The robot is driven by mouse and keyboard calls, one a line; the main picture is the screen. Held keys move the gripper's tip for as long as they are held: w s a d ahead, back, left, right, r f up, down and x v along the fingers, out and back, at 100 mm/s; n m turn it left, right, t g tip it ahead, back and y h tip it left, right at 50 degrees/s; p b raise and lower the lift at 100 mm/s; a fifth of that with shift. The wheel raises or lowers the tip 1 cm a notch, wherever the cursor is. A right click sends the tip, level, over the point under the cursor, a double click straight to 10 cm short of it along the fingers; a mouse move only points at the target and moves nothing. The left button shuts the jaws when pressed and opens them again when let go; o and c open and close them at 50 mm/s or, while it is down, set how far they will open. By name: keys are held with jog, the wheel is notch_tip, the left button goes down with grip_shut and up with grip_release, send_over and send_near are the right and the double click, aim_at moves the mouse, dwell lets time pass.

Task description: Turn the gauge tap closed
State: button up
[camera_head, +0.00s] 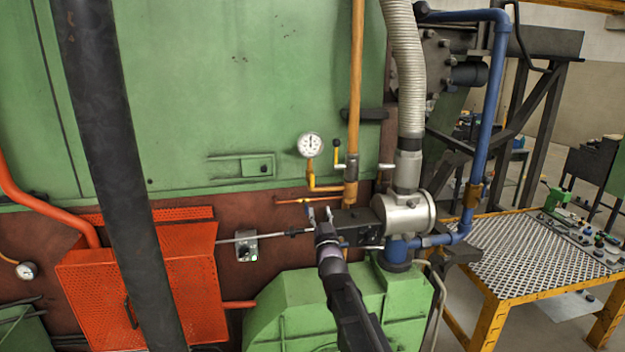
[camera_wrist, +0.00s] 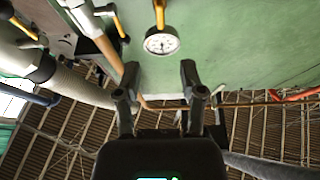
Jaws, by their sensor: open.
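The round white gauge (camera_head: 310,145) sits on a yellow pipe (camera_head: 312,181) in front of the green furnace wall. It also shows in the wrist view (camera_wrist: 161,41), beyond my fingertips. A yellow lever with a black knob (camera_head: 337,152) stands upright just right of the gauge. A small yellow fitting (camera_head: 304,201) is on the thin copper pipe below it. I cannot tell for certain which of these is the gauge tap. My gripper (camera_head: 319,212) is open below the gauge, close to the thin pipe in the picture. In the wrist view its fingers (camera_wrist: 160,80) are apart, with no object clearly held.
A thick orange vertical pipe (camera_head: 355,80), a grey corrugated hose (camera_head: 408,70) and a silver cylinder (camera_head: 404,213) crowd the right side. A red perforated guard (camera_head: 190,270) is at left. A small switch box (camera_head: 246,248) is nearby. A yellow-framed table (camera_head: 535,255) stands at right.

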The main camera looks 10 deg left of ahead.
aim_at(313, 181)
jog(key=p+x, duration=0.5)
jog(key=x, duration=0.8)
jog(key=shift+w+a+r, duration=0.1)
jog(key=shift+w, duration=0.3)
grip_shut()
